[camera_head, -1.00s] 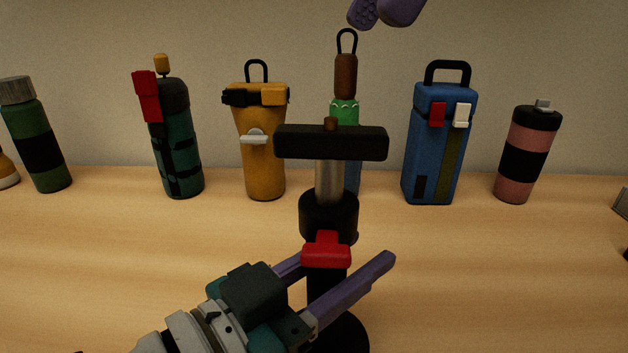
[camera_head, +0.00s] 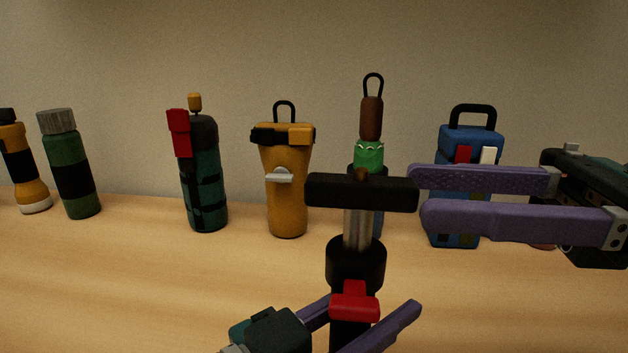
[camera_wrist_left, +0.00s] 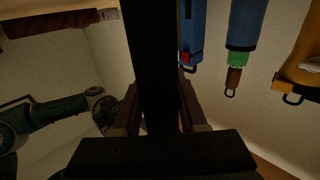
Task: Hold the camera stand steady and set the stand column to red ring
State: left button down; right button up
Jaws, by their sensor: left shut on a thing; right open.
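The camera stand (camera_head: 355,262) is upright, with a black crossbar (camera_head: 335,190) on top, a bare silver column (camera_head: 358,230), a black collar below it and a red lever (camera_head: 354,302). I cannot make out a red ring on the column. My left gripper (camera_head: 372,312) is shut around the stand's black lower post, below the red lever. The post also shows between its fingers in the left wrist view (camera_wrist_left: 152,65). My right gripper (camera_head: 419,194) is open and empty, its purple fingers pointing left close to the crossbar's right end; contact is unclear. The stand's base is out of view.
Along the back stand a yellow-black flashlight (camera_head: 18,165), a green bottle (camera_head: 72,175), a teal bottle (camera_head: 205,185), a yellow cup-shaped bottle (camera_head: 287,195), a green-topped bottle (camera_head: 369,154) and a blue box-shaped bottle (camera_head: 470,142). The wooden table (camera_head: 130,290) is clear at front left.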

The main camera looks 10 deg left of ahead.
aim_at(306, 184)
jog(key=a, duration=0.9)
jog(key=shift+w+a, duration=0.1)
jog(key=shift+a, duration=0.1)
grip_shut()
dwell(1.0)
